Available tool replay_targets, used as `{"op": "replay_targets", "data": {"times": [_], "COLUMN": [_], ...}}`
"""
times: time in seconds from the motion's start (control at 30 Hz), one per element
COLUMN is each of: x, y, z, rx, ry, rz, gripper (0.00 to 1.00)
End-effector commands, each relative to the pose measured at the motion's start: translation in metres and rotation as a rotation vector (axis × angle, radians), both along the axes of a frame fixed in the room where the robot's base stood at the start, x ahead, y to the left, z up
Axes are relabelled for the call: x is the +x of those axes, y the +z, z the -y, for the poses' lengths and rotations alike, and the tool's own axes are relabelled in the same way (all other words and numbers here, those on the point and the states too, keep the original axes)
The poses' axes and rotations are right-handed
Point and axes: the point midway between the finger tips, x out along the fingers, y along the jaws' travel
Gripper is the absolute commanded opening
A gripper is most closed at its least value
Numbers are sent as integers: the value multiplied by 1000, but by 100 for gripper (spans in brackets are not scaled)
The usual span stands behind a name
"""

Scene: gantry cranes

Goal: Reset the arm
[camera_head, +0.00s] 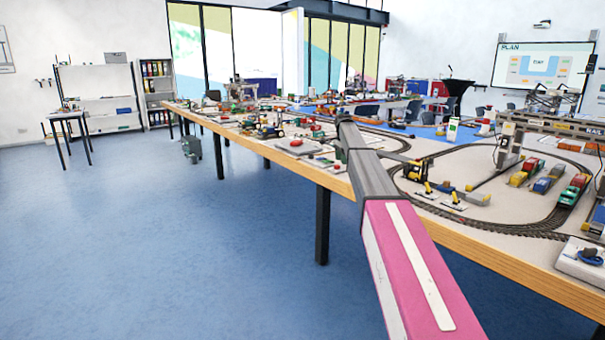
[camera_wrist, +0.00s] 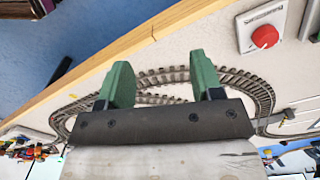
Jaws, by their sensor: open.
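My arm, pink with a grey section, reaches out over the long wooden-edged table (camera_head: 510,268) in the head view. My gripper (camera_wrist: 164,80) shows in the wrist view with its two green fingers apart and nothing between them. It hangs above the table's pale top, with a curved toy railway track (camera_wrist: 180,76) behind the fingers. In the head view I cannot clearly make out the fingers at the arm's far end.
In the head view a yellow forklift (camera_head: 416,172), toy train wagons (camera_head: 573,190) and a gantry crane (camera_head: 508,140) stand right of my arm. The blue floor (camera_head: 170,250) at left is clear.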

Motion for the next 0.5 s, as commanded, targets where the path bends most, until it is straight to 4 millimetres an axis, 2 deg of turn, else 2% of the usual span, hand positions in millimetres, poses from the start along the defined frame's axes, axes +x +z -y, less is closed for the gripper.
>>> {"op": "replay_targets", "data": {"times": [0.03, 0.27, 0.37, 0.5], "x": [-10, -46, -68, -111], "y": [-8, -46, -69, -107], "z": [0, 0, 0, 0], "rx": [0, 0, 0, 1], "ry": [16, 105, 159, 258], "rz": [-1, -1, -1, -1], "gripper": [60, 60, 60, 60]}}
